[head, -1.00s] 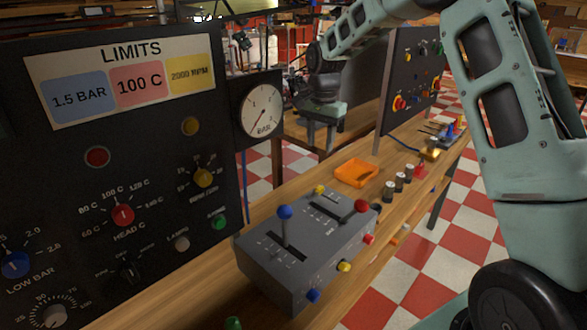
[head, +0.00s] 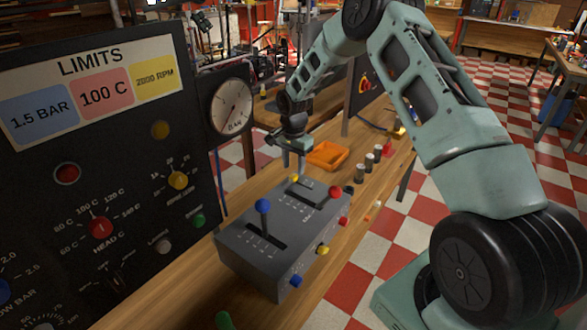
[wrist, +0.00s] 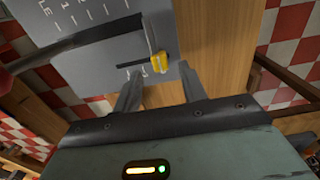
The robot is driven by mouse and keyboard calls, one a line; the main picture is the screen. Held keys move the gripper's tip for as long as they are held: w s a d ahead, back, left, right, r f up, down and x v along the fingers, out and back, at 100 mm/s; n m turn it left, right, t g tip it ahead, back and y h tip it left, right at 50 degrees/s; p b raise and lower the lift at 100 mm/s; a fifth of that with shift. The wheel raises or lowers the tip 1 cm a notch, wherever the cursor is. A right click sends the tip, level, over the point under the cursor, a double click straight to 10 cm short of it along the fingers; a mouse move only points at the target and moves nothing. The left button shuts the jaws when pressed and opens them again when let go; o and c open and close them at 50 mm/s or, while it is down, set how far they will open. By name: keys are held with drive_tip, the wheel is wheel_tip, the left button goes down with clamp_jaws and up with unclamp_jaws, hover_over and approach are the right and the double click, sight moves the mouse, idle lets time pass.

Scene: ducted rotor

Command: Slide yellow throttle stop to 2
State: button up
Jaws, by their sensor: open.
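The yellow throttle stop (wrist: 159,61) is a small yellow piece at a short dark slot in the grey lever box (wrist: 85,50). In the head view a bit of the stop (head: 295,179) shows at the box's far end, by my gripper (head: 293,170). In the wrist view my gripper (wrist: 158,82) is open, with one finger on each side of the stop's near side. The fingers look apart from it; I cannot tell their exact height. Marks lie beside the slot, but the stop's setting is not clearly readable.
A blue-knobbed lever (head: 263,207) and a red-knobbed lever (head: 335,192) stand up from the box. A black panel (head: 110,190) with a gauge (head: 231,103) stands to the left. An orange tray (head: 327,154) and dark cylinders (head: 369,161) lie beyond on the wooden bench.

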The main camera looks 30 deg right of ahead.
sight(294, 175)
drive_tip(key=shift+f+p, duration=0.3)
drive_tip(key=shift+f, duration=1.4)
clamp_jaws()
drive_tip(key=shift+s+d+b, duration=0.15)
drive_tip(key=shift+s+d, duration=0.2)
drive_tip(key=shift+s, duration=0.65)
drive_tip(key=shift+s+d+b, duration=0.15)
drive_tip(key=shift+s+d, duration=0.25)
drive_tip(key=shift+s, duration=0.6)
drive_tip(key=shift+s+d+b, duration=0.15)
drive_tip(key=shift+s+d, duration=0.2)
drive_tip(key=shift+s, duration=0.65)
unclamp_jaws()
drive_tip(key=shift+s, duration=0.15)
